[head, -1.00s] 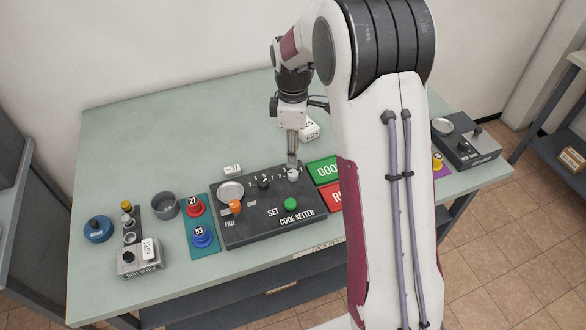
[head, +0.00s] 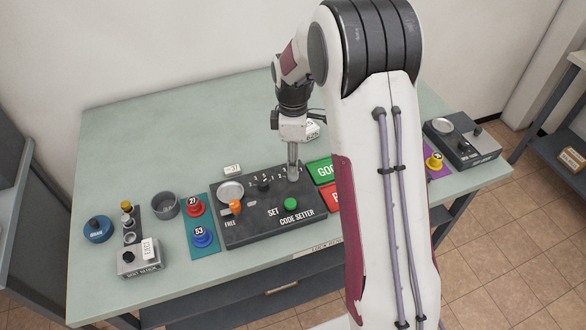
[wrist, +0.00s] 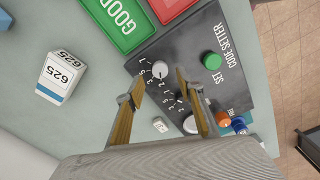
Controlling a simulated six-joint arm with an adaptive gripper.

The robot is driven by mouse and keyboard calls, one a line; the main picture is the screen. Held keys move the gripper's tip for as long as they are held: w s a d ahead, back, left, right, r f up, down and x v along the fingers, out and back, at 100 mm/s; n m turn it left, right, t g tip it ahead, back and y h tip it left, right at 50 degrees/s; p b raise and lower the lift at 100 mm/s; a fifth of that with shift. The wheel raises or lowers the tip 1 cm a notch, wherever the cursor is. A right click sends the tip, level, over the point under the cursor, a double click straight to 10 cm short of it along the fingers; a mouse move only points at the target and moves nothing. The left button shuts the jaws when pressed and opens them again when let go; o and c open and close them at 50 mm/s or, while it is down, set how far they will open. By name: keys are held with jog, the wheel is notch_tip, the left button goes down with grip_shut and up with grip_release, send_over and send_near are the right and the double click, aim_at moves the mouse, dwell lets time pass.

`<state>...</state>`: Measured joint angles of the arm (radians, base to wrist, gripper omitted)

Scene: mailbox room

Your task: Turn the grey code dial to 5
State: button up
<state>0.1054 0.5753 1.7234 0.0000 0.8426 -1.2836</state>
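The code setter (head: 262,228) is a dark box on the green table. Its grey dial (wrist: 160,70) has printed numbers around it in the wrist view; which number it points to is too small to read. My gripper (wrist: 160,77) is open, with one finger on each side of that dial in the picture; I cannot tell if they touch it. In the head view my gripper (head: 293,178) points down over the back right of the box and hides most of the dial. A black knob (head: 264,185) stands left of it, and also shows in the wrist view near the right finger.
The green SET button (head: 291,204), orange lever (head: 235,207) and round pale disc (head: 230,190) are on the same box. Green (head: 321,171) and red trays lie right of it. A white 625 box (wrist: 62,76) stands behind. Red (head: 195,207) and blue (head: 202,237) stamps stand left.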

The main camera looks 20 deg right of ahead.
jog(key=shift+f, duration=2.05)
grip_shut()
